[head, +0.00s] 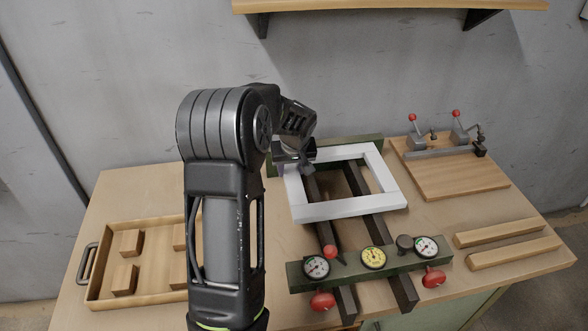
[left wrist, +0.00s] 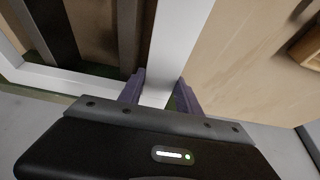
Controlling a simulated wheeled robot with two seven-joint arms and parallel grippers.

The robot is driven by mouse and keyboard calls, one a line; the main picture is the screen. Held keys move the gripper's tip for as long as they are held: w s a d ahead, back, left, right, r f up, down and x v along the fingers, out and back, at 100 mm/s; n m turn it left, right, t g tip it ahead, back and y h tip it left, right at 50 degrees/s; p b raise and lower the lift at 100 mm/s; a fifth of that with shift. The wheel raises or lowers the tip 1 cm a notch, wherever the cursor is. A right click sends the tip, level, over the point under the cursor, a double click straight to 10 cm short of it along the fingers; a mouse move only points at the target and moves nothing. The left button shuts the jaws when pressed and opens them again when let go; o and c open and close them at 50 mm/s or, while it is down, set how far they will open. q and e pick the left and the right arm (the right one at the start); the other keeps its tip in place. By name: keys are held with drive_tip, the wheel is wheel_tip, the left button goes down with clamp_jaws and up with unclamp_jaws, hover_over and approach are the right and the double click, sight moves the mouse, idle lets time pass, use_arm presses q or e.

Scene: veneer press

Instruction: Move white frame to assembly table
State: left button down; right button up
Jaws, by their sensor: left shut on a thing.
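The white frame (head: 352,207) is a flat rectangular ring over the dark rails of the clamp press on the table. I cannot tell whether it rests on the rails or is slightly raised. My left gripper (head: 290,166) is at the frame's left side, near its back corner. In the left wrist view the gripper (left wrist: 160,92) has one purple finger on each side of a white frame bar (left wrist: 181,42), shut on it. My arm hides part of the table left of the frame. My right gripper is not in view.
The press's green front bar (head: 345,265) carries gauges and red knobs. A wooden tray with blocks (head: 95,294) stands at left. A board with toggle clamps (head: 452,178) and two wooden strips (head: 513,253) lie at right. A shelf (head: 390,5) hangs on the wall above.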

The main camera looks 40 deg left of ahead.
use_arm(q)
wheel_tip(320, 180, up, 5)
drive_tip(key=shift+w+f+p, duration=0.1)
drive_tip(key=shift+w+p, duration=0.05)
drive_tip(key=shift+p, duration=0.8)
wheel_tip(320, 180, up, 12)
drive_tip(key=shift+r, duration=0.2)
